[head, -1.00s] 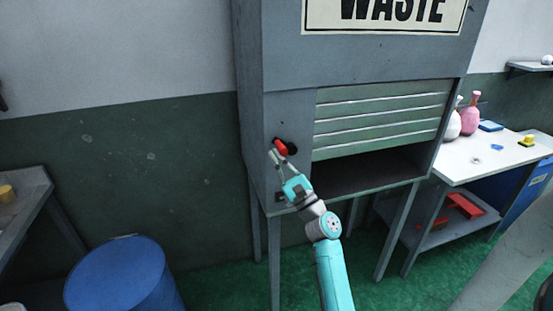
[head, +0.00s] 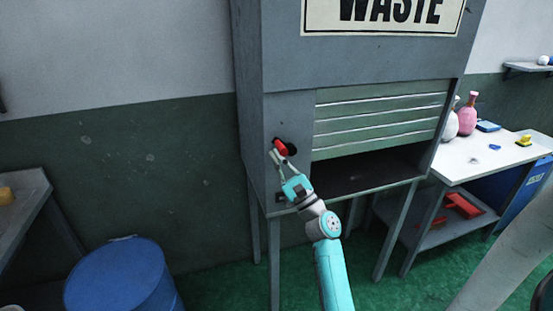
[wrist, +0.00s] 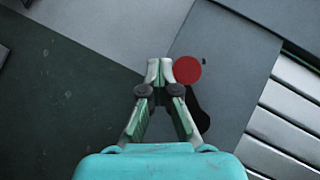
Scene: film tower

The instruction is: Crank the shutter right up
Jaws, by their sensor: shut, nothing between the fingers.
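The green slatted shutter (head: 378,122) hangs in the front of the grey waste cabinet, with a dark opening (head: 370,172) below it. The shutter is partly raised. The crank, with a red knob (head: 281,147) and a black arm (head: 291,148), is on the panel left of the shutter. In the wrist view the red knob (wrist: 187,70) shows right beside my fingertips, and the black crank part (wrist: 198,112) is partly hidden behind a finger. My gripper (head: 276,158) is shut and empty at the knob. I cannot tell whether it touches the knob. The wrist view shows my gripper (wrist: 160,72) with its tips together.
A blue barrel (head: 120,275) stands on the left, near a grey table (head: 28,215). A white-topped bench (head: 480,165) with pink and white bottles stands right of the cabinet. The cabinet's legs (head: 274,260) reach the green floor.

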